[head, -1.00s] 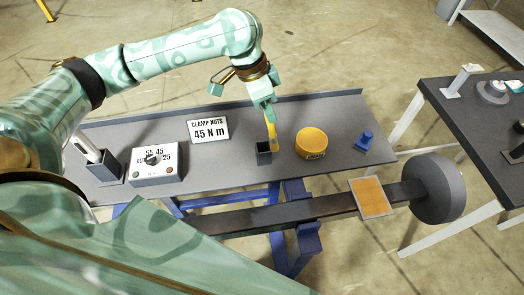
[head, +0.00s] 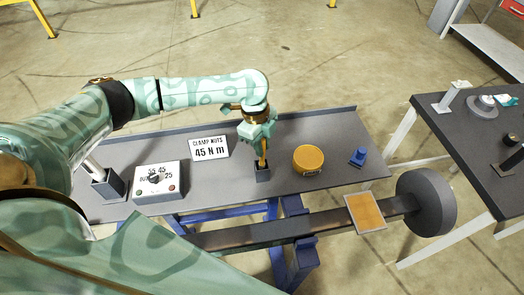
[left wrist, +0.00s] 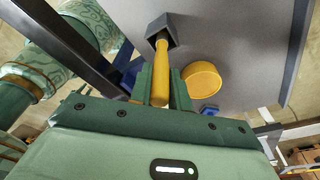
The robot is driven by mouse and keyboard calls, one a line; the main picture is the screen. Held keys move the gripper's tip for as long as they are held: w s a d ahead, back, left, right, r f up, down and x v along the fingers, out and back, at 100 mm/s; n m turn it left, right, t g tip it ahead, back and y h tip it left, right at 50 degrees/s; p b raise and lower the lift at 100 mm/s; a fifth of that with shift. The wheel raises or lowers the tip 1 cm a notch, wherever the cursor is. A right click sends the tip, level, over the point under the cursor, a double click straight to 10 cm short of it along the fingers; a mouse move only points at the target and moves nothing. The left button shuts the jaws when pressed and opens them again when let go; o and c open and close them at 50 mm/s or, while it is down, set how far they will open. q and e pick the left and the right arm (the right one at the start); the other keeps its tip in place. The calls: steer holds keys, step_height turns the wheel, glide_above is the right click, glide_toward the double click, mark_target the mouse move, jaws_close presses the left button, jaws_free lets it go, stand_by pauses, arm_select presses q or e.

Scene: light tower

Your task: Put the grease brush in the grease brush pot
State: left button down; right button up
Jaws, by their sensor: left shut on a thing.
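The grease brush has a yellow handle (left wrist: 161,75), seen in the left wrist view between my left gripper's fingers (left wrist: 160,88). In the head view my left gripper (head: 262,148) is above the grease brush pot (head: 263,172), a small dark square pot on the grey bench. A short part of the yellow brush (head: 263,160) shows between the fingers and the pot. The brush's far end is at the pot's mouth, which also shows in the left wrist view (left wrist: 155,25). How deep the end sits inside is hidden. My right gripper is not in view.
A yellow round tin (head: 308,159) stands right of the pot, with a small blue item (head: 358,156) further right. A dial box (head: 158,182) and a "CLAMP NUTS 45 N m" sign (head: 209,148) are on the left. A dark side table (head: 470,150) stands at the right.

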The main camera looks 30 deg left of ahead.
arm_select(q)
step_height(320, 180, down, 2)
steer(key=shift+f, duration=0.1)
steer(key=c, duration=1.3)
jaws_free()
steer(key=shift+r, duration=0.3)
steer(key=r, duration=0.3)
steer(key=a+r+p, duration=0.1)
steer(key=r, duration=0.3)
steer(key=r+p, duration=0.1)
steer(key=r, duration=0.3)
steer(key=shift+w+a+r, duration=0.15)
steer(key=shift+a+r, duration=0.1)
steer(key=shift+a, duration=0.15)
